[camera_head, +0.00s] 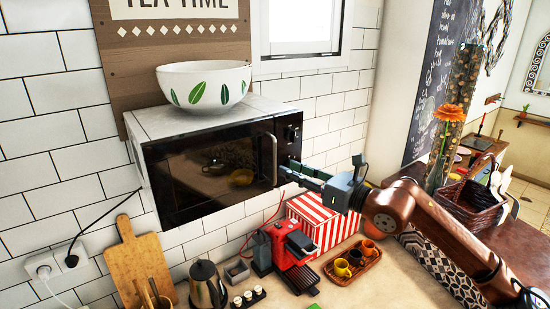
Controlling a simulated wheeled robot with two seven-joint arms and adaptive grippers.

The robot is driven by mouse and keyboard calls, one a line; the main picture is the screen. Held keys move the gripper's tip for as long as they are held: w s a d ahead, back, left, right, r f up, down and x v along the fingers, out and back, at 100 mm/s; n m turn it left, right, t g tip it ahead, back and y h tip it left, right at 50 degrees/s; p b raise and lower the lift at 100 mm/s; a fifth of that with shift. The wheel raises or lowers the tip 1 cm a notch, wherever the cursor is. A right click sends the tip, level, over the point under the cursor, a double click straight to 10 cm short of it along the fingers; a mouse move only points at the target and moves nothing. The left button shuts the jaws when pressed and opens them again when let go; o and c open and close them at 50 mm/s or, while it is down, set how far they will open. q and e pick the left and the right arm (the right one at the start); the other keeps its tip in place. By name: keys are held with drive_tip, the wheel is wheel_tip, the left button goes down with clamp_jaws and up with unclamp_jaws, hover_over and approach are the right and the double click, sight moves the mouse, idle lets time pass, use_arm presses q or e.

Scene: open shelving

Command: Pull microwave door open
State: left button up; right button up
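The microwave (185,125) is mounted against the white tiled wall, with a dark glass door (205,178) that looks closed. Its curved vertical metal handle (274,158) is at the door's right side, beside the control panel (290,140). My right gripper (287,174) reaches in from the right, its fingertips just right of the handle's lower half. I cannot tell whether they touch the handle or how far apart the fingers are. My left gripper is not in view.
A white bowl with green leaves (204,86) stands on the microwave. Below are a red coffee machine (290,258), a red-striped box (318,222), a kettle (206,286) and a wooden tray with cups (355,263). A cutting board (138,262) leans on the wall.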

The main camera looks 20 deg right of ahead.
drive_tip(key=p, duration=0.4)
hover_over(275, 180)
drive_tip(key=shift+w+r+h, duration=0.3)
drive_tip(key=shift+w+h, duration=0.05)
drive_tip(key=shift+h, duration=0.05)
drive_tip(key=shift+d+b, duration=0.1)
drive_tip(key=shift+b, duration=0.2)
clamp_jaws()
